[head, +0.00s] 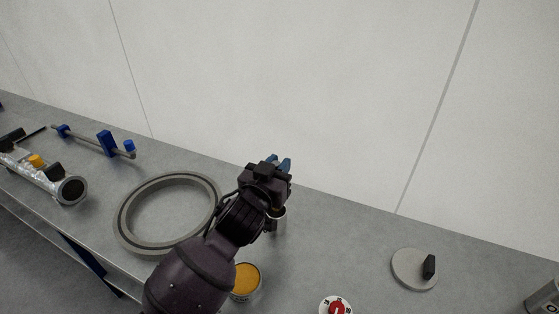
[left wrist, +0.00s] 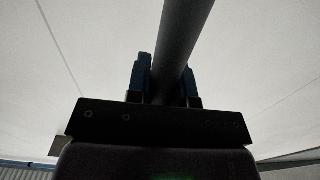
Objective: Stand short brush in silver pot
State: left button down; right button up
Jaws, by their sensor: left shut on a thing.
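My left gripper (head: 279,163) is raised above the bench with its blue fingers pointing toward the wall. In the left wrist view its fingers (left wrist: 168,85) are shut on a dark grey rod, which looks like the handle of the short brush (left wrist: 182,40). The bristle end is not visible, and the head view hides the brush behind the gripper. A small silver pot (head: 279,223) stands on the bench just below the gripper, partly hidden by the wrist. Its opening cannot be seen clearly. My right gripper is in neither view.
An open tin with an orange top (head: 246,281) stands beside my forearm. A large grey ring (head: 126,212) lies to the left. A round plate with a black knob (head: 411,270) and a red-and-white dial (head: 337,307) lie right. Bare bench (head: 335,235) lies between pot and plate.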

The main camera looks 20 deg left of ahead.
pick_arm(q)
notch_tip(320, 180, down, 5)
jog(key=shift+r+b, duration=0.15)
jog(key=shift+b, duration=0.55)
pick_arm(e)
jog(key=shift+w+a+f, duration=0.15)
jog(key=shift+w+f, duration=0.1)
pick_arm(q)
jog(key=c, duration=1.1)
grip_release()
jog(key=shift+o, duration=0.9)
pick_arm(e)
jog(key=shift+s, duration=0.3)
